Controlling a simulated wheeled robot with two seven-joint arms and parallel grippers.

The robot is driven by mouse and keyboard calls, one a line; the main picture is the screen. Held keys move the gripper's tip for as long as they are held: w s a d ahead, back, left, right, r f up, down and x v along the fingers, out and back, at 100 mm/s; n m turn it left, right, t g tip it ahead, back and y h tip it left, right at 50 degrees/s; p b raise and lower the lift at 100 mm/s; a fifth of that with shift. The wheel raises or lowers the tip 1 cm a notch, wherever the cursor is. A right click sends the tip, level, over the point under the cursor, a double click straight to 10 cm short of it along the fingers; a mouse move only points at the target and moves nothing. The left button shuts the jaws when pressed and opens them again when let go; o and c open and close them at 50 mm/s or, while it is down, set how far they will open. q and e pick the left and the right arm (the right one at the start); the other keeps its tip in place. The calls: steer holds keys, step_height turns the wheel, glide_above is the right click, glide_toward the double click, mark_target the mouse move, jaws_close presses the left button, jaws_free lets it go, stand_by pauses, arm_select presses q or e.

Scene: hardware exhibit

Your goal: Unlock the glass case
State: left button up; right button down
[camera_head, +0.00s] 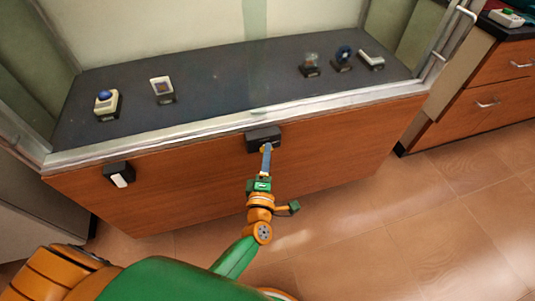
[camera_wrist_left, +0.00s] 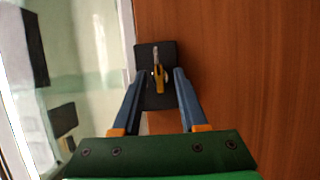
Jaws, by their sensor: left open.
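The glass case (camera_head: 290,108) stands ahead, with a metal-edged front above a brown wooden base. A black lock box (camera_head: 263,138) is mounted on the base just under the front edge, and it fills the middle of the left wrist view (camera_wrist_left: 155,102). A small key with a yellow part and a silvery part (camera_wrist_left: 158,75) shows against the lock box; how deep it sits I cannot tell. My left gripper (camera_head: 266,150) is at the lock box. Its blue fingers are open, one on each side of the key, apart from it. My right gripper is not in view.
A black box with a white front (camera_head: 119,175) is mounted further left on the base. Several small exhibits, such as a blue-domed button (camera_head: 105,98), stand inside the case. A wooden drawer cabinet (camera_head: 475,95) is at the right. The tiled floor (camera_head: 400,230) is clear.

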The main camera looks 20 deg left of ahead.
arm_select(q)
steer(key=v, duration=0.6)
steer(key=shift+s+p, duration=0.2)
steer(key=shift+p, duration=0.15)
